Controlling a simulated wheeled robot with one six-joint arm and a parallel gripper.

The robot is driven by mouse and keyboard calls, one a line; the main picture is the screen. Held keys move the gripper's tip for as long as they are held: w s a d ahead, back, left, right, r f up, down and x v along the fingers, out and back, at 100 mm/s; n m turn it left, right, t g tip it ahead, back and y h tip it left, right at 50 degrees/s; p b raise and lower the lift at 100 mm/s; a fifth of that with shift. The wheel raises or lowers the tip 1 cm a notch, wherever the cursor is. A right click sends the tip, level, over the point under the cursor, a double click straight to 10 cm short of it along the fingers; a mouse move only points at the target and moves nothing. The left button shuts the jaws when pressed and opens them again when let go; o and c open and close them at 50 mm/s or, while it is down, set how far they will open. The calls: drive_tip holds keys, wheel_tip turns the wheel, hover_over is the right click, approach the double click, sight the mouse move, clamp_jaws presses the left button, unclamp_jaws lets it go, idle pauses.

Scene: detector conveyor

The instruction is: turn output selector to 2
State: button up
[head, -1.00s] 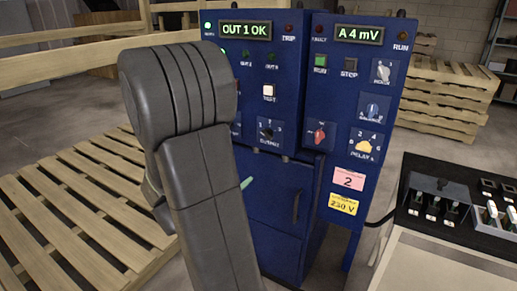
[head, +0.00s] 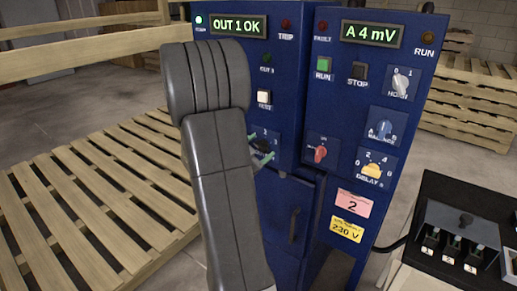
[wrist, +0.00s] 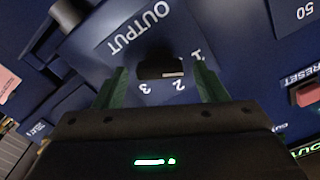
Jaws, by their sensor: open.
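The output selector is a small black knob (wrist: 160,67) on a blue plate marked OUTPUT, with 1, 2 and 3 around it, inverted in the wrist view. A pale mark on the knob lies on the side of 1 and 2; its exact aim is hard to tell. In the head view the selector (head: 261,146) is partly hidden by my fingers. My gripper (head: 260,150) is open, its green fingers at the selector. In the wrist view its fingertips (wrist: 159,68) appear either side of the knob with gaps; no contact shows. The display (head: 239,26) reads OUT 1 OK.
A red knob (head: 320,154) and a yellow DELAY knob (head: 373,170) are to the right. A wooden pallet (head: 90,200) lies left, and a black switch box (head: 455,235) stands at the right.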

drive_tip(key=c, duration=1)
drive_tip(key=shift+f+b, duration=0.1)
drive_tip(key=shift+b, duration=0.25)
drive_tip(key=shift+f+m+b, duration=0.2)
drive_tip(key=shift+m+b, duration=0.8)
drive_tip(key=shift+b, duration=0.2)
drive_tip(key=m+b, duration=0.2)
drive_tip(key=b, duration=0.1)
drive_tip(key=shift+d+f+m, duration=0.1)
drive_tip(key=shift+m, duration=0.2)
drive_tip(key=m+b, duration=0.4)
drive_tip(key=b, duration=0.1)
drive_tip(key=shift+s, duration=0.1)
drive_tip(key=shift+m+b, duration=1.15)
drive_tip(key=shift+m, duration=0.55)
